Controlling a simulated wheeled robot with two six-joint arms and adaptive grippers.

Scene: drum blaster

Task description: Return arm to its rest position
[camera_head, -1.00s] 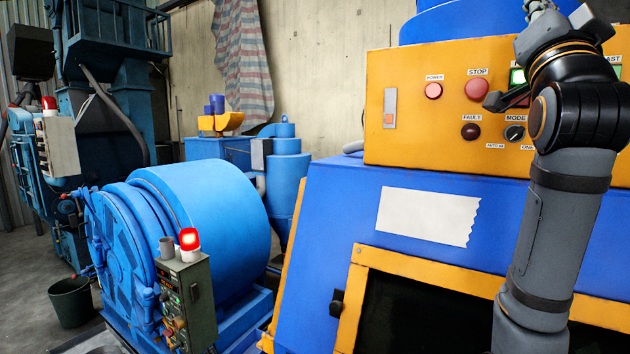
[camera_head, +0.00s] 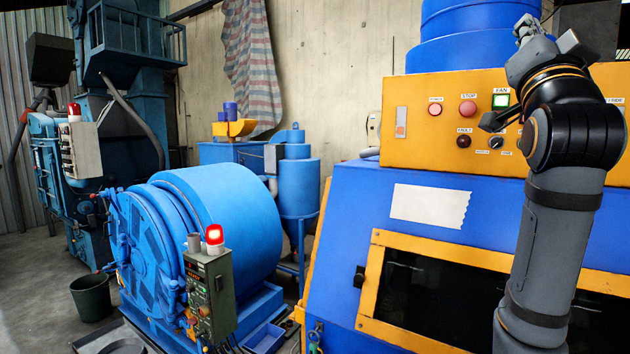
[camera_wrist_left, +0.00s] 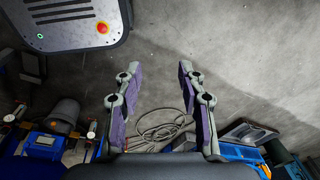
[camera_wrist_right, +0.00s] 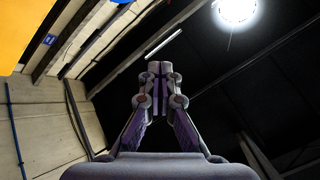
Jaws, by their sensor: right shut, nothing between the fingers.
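My right arm (camera_head: 545,240) rises along the right side of the head view, in front of the blue machine. Its gripper (camera_head: 526,30) is at the top, pointing up, beside the blue cylinder. In the right wrist view the right gripper (camera_wrist_right: 160,70) has its fingertips together with nothing between them, against the ceiling. My left gripper is outside the head view. In the left wrist view the left gripper (camera_wrist_left: 160,70) is open and empty above the grey floor, fingers wide apart.
The blue machine (camera_head: 345,225) carries an orange control panel (camera_head: 420,140) with a lit green FAN button (camera_head: 501,101), behind my right arm. A blue drum machine (camera_head: 225,220) with a lit red lamp (camera_head: 214,235) stands left. A cable (camera_wrist_left: 160,130) lies on the floor below my left gripper.

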